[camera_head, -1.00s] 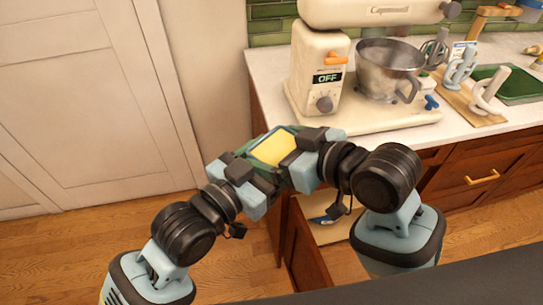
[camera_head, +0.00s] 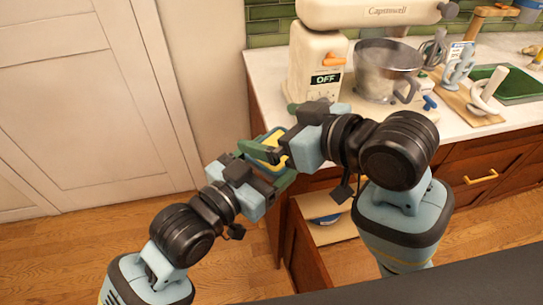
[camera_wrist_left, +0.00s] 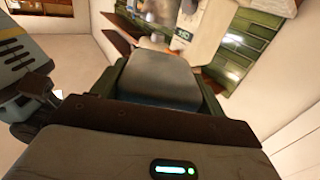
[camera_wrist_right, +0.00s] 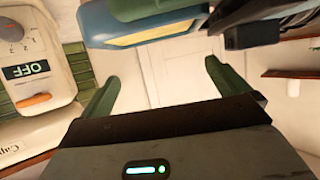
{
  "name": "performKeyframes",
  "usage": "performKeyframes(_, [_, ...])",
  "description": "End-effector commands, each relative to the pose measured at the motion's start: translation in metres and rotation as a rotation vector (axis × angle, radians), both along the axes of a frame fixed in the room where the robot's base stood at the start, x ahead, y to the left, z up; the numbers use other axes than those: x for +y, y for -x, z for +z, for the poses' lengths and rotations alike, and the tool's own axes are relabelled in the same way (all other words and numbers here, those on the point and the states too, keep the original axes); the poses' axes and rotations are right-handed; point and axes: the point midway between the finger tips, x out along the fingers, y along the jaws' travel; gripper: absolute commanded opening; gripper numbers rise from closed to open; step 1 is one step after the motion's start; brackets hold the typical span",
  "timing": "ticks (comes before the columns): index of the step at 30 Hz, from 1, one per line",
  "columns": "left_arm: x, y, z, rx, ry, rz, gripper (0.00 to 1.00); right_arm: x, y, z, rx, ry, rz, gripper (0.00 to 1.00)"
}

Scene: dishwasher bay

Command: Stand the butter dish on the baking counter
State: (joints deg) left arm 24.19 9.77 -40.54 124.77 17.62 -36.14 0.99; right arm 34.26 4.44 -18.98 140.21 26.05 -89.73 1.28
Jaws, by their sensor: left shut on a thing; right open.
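The butter dish (camera_head: 272,140), blue with a yellow part, is up in the air in front of the counter corner. My left gripper (camera_head: 263,163) is shut on it. In the left wrist view a grey-blue body (camera_wrist_left: 160,77) fills the space between the green fingers. My right gripper (camera_head: 264,126) is open, with its fingers close to the dish and partly covering it in the head view. In the right wrist view the dish (camera_wrist_right: 145,30) shows at the top, outside the empty space between the fingers. The pale baking counter (camera_head: 268,82) is behind and to the right.
A cream stand mixer (camera_head: 315,70) with a steel bowl (camera_head: 385,68) stands on the counter. A wooden board (camera_head: 462,98) and a green tray (camera_head: 515,85) are farther right. An open drawer (camera_head: 325,232) is below the counter. A narrow counter strip left of the mixer is clear.

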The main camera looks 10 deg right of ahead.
Motion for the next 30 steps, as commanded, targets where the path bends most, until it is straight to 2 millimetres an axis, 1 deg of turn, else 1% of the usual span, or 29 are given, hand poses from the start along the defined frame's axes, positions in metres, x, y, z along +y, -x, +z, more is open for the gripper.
performKeyframes(1, [0.0, 0.0, 0.002, -0.004, 0.003, 0.0, 0.36, 0.0, 0.0, 0.01, -0.006, -0.001, 0.0, 1.0])
performKeyframes(3, [0.0, 0.0, 0.002, -0.004, 0.003, 0.0, 0.36, 0.0, -0.001, 0.02, -0.006, -0.001, -0.001, 1.0])
performKeyframes(9, [0.0, 0.0, 0.002, -0.004, 0.003, 0.0, 0.36, 0.0, -0.001, 0.041, -0.003, -0.001, -0.001, 1.0])
performKeyframes(15, [0.0, 0.0, 0.002, -0.004, 0.003, 0.0, 0.36, 0.0, 0.0, 0.05, -0.001, 0.0, -0.001, 1.0])
performKeyframes(22, [0.0, 0.0, 0.002, -0.004, 0.003, 0.0, 0.36, -0.003, -0.003, 0.05, -0.001, -0.002, -0.011, 1.0])
performKeyframes(26, [0.0, 0.0, 0.002, -0.004, 0.003, 0.0, 0.36, -0.018, -0.019, 0.045, -0.01, -0.01, -0.071, 1.0])
performKeyframes(29, [0.0, 0.0, 0.002, -0.004, 0.003, 0.0, 0.36, -0.043, -0.041, 0.037, -0.027, -0.014, -0.16, 1.0])
performKeyframes(30, [0.0, 0.0, 0.002, -0.004, 0.003, 0.0, 0.36, -0.056, -0.051, 0.031, -0.035, -0.013, -0.202, 1.0])
